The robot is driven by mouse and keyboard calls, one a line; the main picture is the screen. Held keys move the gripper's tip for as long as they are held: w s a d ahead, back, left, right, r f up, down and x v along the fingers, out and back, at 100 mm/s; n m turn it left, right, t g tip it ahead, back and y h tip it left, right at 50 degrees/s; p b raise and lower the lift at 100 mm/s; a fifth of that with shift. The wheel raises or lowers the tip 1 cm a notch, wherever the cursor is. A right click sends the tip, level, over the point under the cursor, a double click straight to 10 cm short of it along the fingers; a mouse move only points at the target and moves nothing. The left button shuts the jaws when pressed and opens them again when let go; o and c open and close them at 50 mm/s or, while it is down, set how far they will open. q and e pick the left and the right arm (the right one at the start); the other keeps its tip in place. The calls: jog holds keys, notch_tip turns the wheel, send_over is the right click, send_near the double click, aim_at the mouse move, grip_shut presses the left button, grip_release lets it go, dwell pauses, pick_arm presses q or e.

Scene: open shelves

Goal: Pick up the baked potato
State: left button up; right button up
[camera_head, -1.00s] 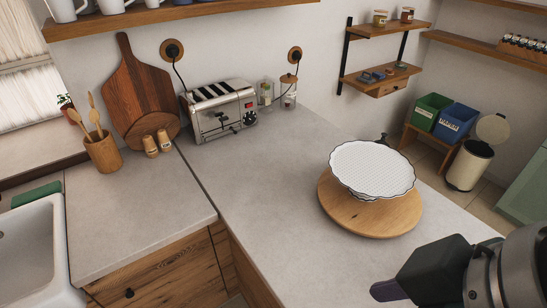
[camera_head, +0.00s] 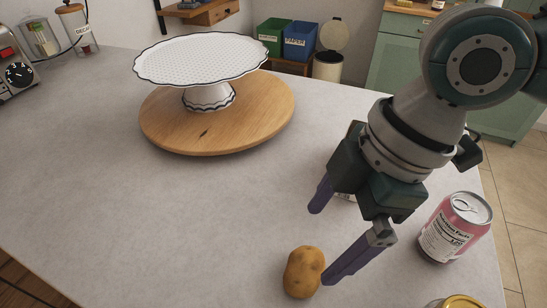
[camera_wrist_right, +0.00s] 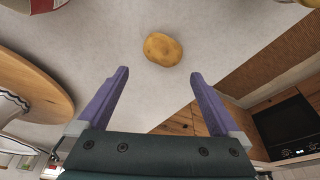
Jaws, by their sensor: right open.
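The baked potato (camera_head: 304,272) is a small brown-yellow lump lying on the grey counter, near the bottom of the head view. It also shows in the right wrist view (camera_wrist_right: 162,49), beyond the fingertips and roughly centred between them. My right gripper (camera_head: 322,243) is open and empty, with its purple fingers spread. In the head view one fingertip is just right of the potato and the other is farther back. In the wrist view the fingers are apart from the potato. My left gripper is in neither view.
A pink can (camera_head: 455,228) stands right of my right gripper. Another item is mostly hidden behind the gripper. A white cake stand (camera_head: 200,60) sits on a round wooden board (camera_head: 160,128) at the back. A can top (camera_head: 460,301) shows at the bottom edge. The counter's left part is clear.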

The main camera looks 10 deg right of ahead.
aim_at(310, 264)
jog(key=x, duration=0.3)
jog(key=shift+s+f, duration=0.15)
jog(key=x, duration=0.5)
jog(key=shift+s+d+f, duration=0.15)
jog(key=shift+d+f, duration=0.1)
jog(key=shift+d, duration=0.1)
jog(key=c, duration=1.2)
jog(key=shift+o, duration=0.2)
jog(key=shift+r, duration=0.1)
